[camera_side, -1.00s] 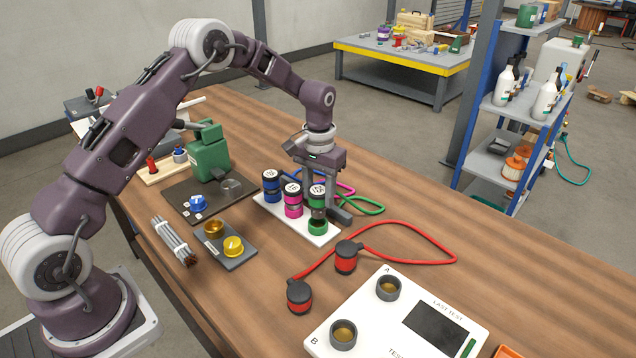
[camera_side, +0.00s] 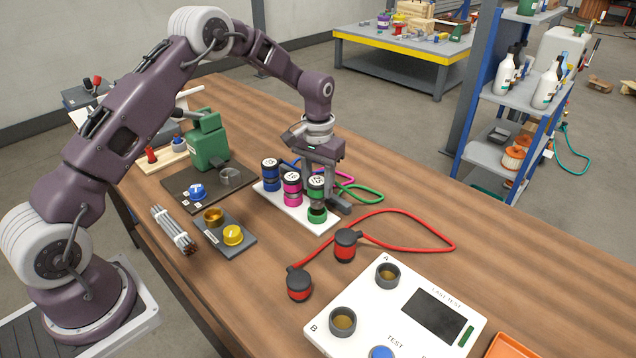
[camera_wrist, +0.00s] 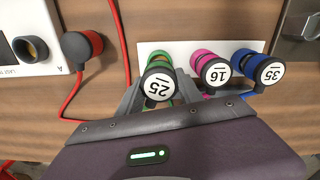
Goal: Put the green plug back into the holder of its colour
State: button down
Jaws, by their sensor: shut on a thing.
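The green plug (camera_side: 316,186) has a black cap marked 25 and stands upright. My gripper (camera_side: 325,194) is shut on it. In the wrist view the plug's cap (camera_wrist: 158,85) sits between my two fingers. Directly below is the green holder (camera_side: 317,217), the nearest on a white rack (camera_side: 292,215). The plug's cap stands higher over its holder than the caps beside it. I cannot tell whether the plug's lower end is inside the holder or just above it. A green cable (camera_side: 365,193) loops behind.
A magenta plug (camera_side: 291,178) marked 16 and a blue plug (camera_side: 270,166) marked 35 stand seated beside it, close to my gripper. Two red plugs (camera_side: 344,245) with a red cable and a white tester (camera_side: 360,350) lie in front.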

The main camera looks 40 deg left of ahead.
jog(key=shift+f, duration=1.7)
dwell(0.3)
jog(key=c, duration=0.7)
grip_release()
